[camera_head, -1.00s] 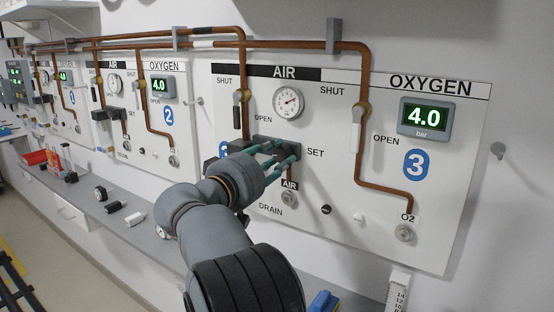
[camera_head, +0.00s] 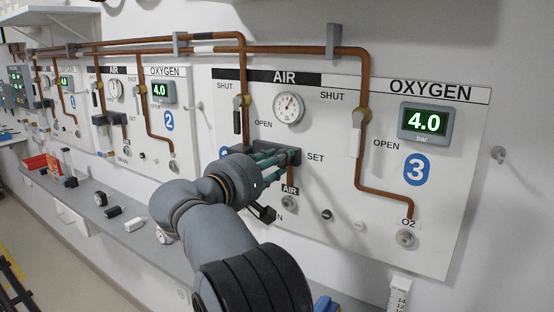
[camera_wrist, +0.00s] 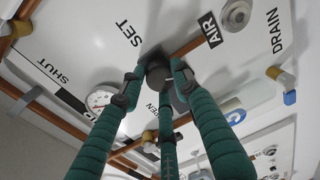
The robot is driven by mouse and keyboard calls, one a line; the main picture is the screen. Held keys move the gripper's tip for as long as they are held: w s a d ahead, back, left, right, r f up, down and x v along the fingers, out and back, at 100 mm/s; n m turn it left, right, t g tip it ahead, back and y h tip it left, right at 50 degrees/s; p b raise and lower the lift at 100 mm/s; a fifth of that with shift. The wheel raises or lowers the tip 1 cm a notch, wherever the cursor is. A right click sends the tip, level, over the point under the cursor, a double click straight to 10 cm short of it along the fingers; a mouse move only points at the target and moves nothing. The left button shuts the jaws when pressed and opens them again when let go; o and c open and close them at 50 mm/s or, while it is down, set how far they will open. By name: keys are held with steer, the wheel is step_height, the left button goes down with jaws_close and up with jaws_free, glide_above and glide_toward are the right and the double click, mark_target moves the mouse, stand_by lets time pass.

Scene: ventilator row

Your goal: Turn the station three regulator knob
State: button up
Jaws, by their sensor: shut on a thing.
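The station three regulator (camera_head: 240,149) is a dark block on the white panel, beside the word SET. Its dark knob (camera_wrist: 157,74) is between my fingers in the wrist view; in the head view they largely hide it. My gripper (camera_head: 286,158) has teal fingers and is shut on the knob. In the wrist view, my gripper (camera_wrist: 158,80) has its fingers converging around the knob from several sides. The round AIR gauge (camera_head: 289,108) above the regulator has its needle pointing roughly upward.
Station three's oxygen display (camera_head: 426,122) reads 4.0. Copper pipes (camera_head: 364,75) run across the panel, with a black-handled AIR valve (camera_head: 238,112) above the regulator. The AIR outlet (camera_head: 289,201) is just below my fingers. A grey shelf (camera_head: 185,265) runs below.

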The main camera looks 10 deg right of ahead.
steer(key=shift+a+n+p, duration=0.1)
steer(key=shift+n+p, duration=0.5)
steer(key=shift+n, duration=1.1)
steer(key=o, duration=1.1)
steer(key=shift+o, duration=0.3)
steer(key=v, duration=1.2)
steer(key=shift+w, duration=0.15)
